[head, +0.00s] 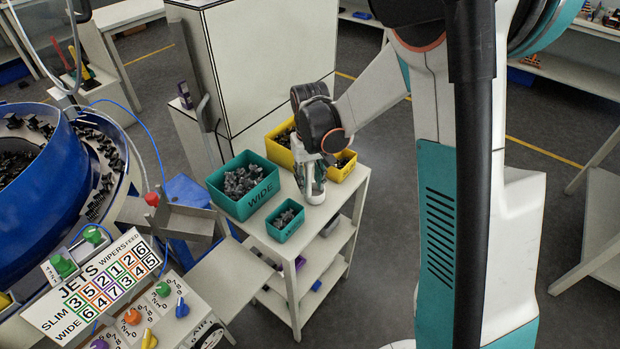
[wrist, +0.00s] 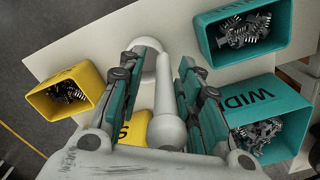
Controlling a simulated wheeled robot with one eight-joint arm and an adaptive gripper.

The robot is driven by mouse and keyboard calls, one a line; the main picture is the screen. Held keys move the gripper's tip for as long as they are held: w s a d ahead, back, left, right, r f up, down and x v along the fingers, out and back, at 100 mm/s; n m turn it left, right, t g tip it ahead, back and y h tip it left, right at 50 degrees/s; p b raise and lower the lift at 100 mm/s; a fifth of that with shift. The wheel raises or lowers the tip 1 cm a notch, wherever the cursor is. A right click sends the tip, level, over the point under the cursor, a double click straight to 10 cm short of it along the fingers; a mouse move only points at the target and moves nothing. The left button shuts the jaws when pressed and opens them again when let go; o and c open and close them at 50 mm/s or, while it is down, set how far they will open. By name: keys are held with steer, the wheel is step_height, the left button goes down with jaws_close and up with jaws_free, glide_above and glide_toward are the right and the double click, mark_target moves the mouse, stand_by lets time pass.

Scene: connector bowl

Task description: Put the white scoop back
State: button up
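The white scoop (wrist: 167,118) shows in the wrist view between the two fingers of my gripper (wrist: 167,66), its pale handle running from the palm toward the fingertips. My gripper (head: 313,184) points down over the white cart top (head: 328,206) in the head view. The fingers are spread on both sides of the scoop, with gaps visible beside the handle. I cannot tell whether the scoop touches the cart top. In the head view the scoop is mostly hidden by the gripper and hard to make out.
A large teal WIDE bin (head: 262,193) and a small teal bin (head: 279,233) stand left of my gripper. A large yellow bin (head: 281,154) and a small yellow bin (head: 345,171) stand behind it, all holding dark parts. A tall white cabinet (head: 265,60) stands behind the cart.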

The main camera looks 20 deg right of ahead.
step_height(320, 180, up, 12)
steer(key=p, duration=0.3)
steer(key=shift+r+p, duration=0.15)
steer(key=shift+p, duration=0.25)
steer(key=s+d+r+t, duration=0.1)
steer(key=s+r+t, duration=0.2)
steer(key=s, duration=0.7)
steer(key=s+d+r+t, duration=0.1)
steer(key=s+r+t, duration=0.3)
steer(key=s+r, duration=0.3)
steer(key=shift+s+r, duration=0.15)
steer(key=shift+s, duration=2.05)
steer(key=shift+d, duration=0.1)
